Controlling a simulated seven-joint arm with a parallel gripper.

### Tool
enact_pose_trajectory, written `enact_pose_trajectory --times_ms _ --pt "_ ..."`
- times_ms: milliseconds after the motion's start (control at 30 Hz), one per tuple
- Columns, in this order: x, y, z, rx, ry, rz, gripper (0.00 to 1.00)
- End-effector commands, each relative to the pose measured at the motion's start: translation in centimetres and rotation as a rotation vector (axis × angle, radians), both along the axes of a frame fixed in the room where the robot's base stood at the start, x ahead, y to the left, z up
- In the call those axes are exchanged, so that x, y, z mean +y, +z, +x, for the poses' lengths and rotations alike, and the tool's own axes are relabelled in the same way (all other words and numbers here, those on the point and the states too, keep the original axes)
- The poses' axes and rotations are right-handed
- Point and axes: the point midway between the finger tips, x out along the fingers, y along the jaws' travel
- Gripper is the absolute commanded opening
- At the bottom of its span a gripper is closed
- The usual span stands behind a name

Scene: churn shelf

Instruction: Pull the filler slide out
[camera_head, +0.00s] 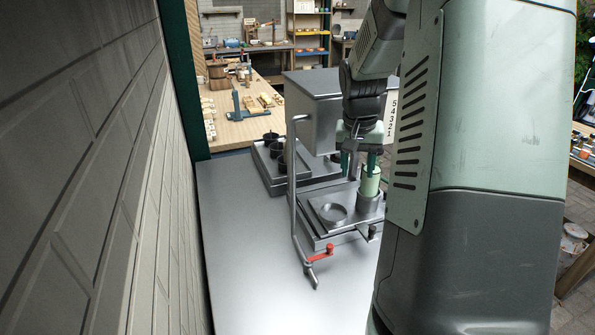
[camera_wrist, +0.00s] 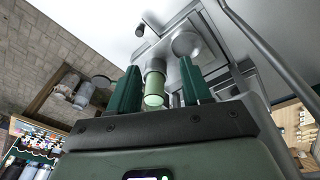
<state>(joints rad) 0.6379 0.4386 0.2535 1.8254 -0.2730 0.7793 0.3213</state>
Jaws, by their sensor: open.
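The filler slide (camera_head: 318,205) is a flat metal plate with a round recess (camera_head: 333,213), low on the metal bench under the boxy machine. A short dark handle (camera_head: 365,233) shows at its near edge. A pale green cylinder (camera_head: 370,182) stands upright in a metal sleeve (camera_head: 370,203) at the plate's right side. My gripper (camera_head: 358,168) points down beside the cylinder's top, away from the handle. In the wrist view, its green fingers (camera_wrist: 160,66) are spread, with the cylinder (camera_wrist: 154,92) showing between them and a gap on each side.
A metal pipe (camera_head: 293,190) with a red-handled spout (camera_head: 320,252) stands just left of the slide. Black cups (camera_head: 271,142) sit on a stand behind. The metal bench (camera_head: 250,260) is clear at the front left. A wall (camera_head: 90,160) bounds the left.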

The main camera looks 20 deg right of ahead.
Motion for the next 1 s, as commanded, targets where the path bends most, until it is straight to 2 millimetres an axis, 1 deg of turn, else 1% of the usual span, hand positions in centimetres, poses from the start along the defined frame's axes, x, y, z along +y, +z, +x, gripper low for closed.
enact_pose_trajectory --times_ms 33,100,200,300,400,533,800,900,1000 --pt "-2.0 -2.3 0.1 0.022 -0.053 0.032 0.48" --pt "-4.0 -4.8 0.1 0.040 -0.114 0.068 0.48" --pt "-6.1 -7.4 -0.1 0.056 -0.180 0.107 0.48" --pt "-7.4 -9.0 -0.3 0.064 -0.220 0.129 0.48" --pt "-7.8 -9.8 -0.4 0.067 -0.235 0.138 0.48" --pt "-7.8 -11.2 -0.4 0.070 -0.235 0.140 0.48" --pt "-7.7 -16.3 -0.4 0.071 -0.234 0.141 0.48" --pt "-7.7 -18.0 -0.4 0.070 -0.234 0.141 0.48" --pt "-7.7 -19.2 -0.4 0.068 -0.234 0.139 0.48"
